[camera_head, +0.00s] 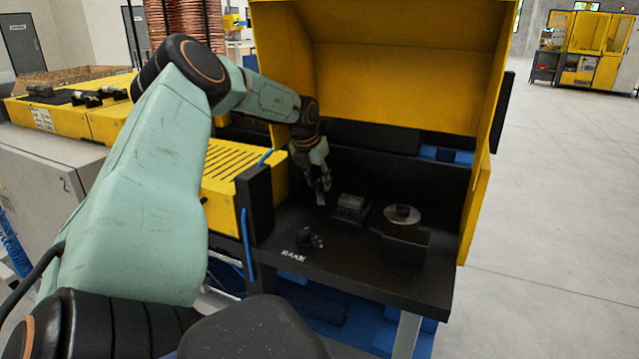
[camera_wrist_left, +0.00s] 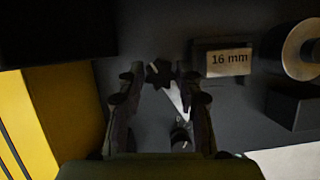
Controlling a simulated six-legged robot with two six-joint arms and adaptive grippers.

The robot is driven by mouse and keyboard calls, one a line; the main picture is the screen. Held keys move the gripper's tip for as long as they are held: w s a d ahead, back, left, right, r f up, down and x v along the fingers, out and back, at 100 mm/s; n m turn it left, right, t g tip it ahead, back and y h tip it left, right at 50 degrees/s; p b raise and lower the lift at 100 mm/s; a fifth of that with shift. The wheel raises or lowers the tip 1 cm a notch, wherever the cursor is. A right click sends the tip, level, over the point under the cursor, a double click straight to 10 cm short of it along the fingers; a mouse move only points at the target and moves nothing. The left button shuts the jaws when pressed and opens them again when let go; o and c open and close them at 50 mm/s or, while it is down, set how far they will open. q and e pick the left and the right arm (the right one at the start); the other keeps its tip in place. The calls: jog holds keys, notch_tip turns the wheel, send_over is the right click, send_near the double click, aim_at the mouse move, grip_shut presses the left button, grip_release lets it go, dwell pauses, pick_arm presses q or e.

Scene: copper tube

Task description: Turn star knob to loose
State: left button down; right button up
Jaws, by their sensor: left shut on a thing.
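The star knob (camera_wrist_left: 159,73) is a small black lobed knob, seen between the fingertips in the left wrist view. My left gripper (camera_head: 323,186) reaches down into the yellow machine to the black bed. It also shows in the left wrist view (camera_wrist_left: 160,80), with one finger on each side of the knob, shut on it. A pale pointed strip (camera_wrist_left: 174,94) lies just below the knob. In the head view the knob is hidden or too small to make out at the fingertips. My right gripper is not in view.
A block (camera_wrist_left: 228,60) marked "16 mm" stands to the right of the knob, and also shows in the head view (camera_head: 352,206). Farther right is a round metal piece (camera_head: 402,213) on a black block. A small dark fixture (camera_head: 310,239) sits nearer the front edge. Yellow walls enclose the bed.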

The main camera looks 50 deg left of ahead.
pick_arm(q)
jog(key=c, duration=0.9)
grip_release()
jog(key=shift+s+r, duration=0.1)
jog(key=v, duration=1.2)
jog(key=shift+c, duration=0.3)
